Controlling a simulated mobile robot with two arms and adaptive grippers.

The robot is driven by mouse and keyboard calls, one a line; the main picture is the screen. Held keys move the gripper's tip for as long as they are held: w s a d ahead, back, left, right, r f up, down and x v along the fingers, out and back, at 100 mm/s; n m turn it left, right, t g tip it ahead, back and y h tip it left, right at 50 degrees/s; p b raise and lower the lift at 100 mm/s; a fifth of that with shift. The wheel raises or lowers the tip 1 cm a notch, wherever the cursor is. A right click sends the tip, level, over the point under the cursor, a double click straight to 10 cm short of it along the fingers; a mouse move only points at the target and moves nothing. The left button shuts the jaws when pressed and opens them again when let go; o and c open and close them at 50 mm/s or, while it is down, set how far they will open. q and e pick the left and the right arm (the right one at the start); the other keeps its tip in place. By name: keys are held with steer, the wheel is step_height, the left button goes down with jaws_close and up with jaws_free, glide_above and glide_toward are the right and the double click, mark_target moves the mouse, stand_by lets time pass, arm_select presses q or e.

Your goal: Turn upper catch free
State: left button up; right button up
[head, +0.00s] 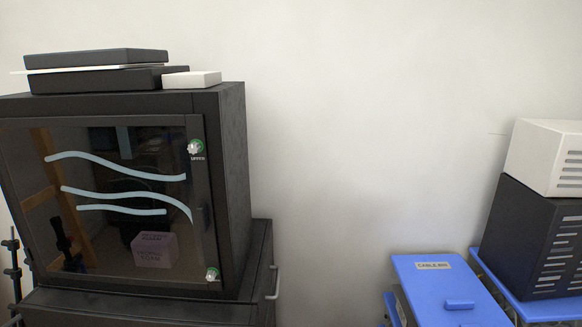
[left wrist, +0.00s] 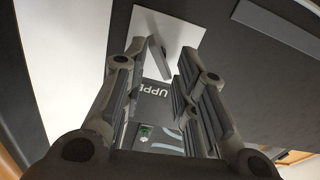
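The upper catch (head: 195,147) is a small pale knob with green around it, at the top right of the dark cabinet's glass door (head: 100,225). A small "UPPER" label is below it. A similar lower catch (head: 212,274) sits at the door's bottom right. My left gripper (left wrist: 160,62) shows only in the left wrist view, with its fingers apart and nothing visibly held. Between and beyond them are part of an "UPP..." label (left wrist: 157,91) and a small green spot (left wrist: 145,130). I cannot tell which catch that spot is. My right gripper is in neither view.
Dark flat boxes (head: 110,79) and a white box (head: 192,80) lie on the cabinet. A blue-lidded box (head: 440,285) and stacked vented cases (head: 530,235) stand at the right. In the left wrist view, a white square (left wrist: 168,35) with a dark bar lies beyond the fingers.

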arm_select(q)
steer(key=m, duration=0.6)
steer(key=shift+f, duration=0.1)
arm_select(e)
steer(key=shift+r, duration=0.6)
arm_select(q)
steer(key=shift+w, duration=0.3)
jaws_close()
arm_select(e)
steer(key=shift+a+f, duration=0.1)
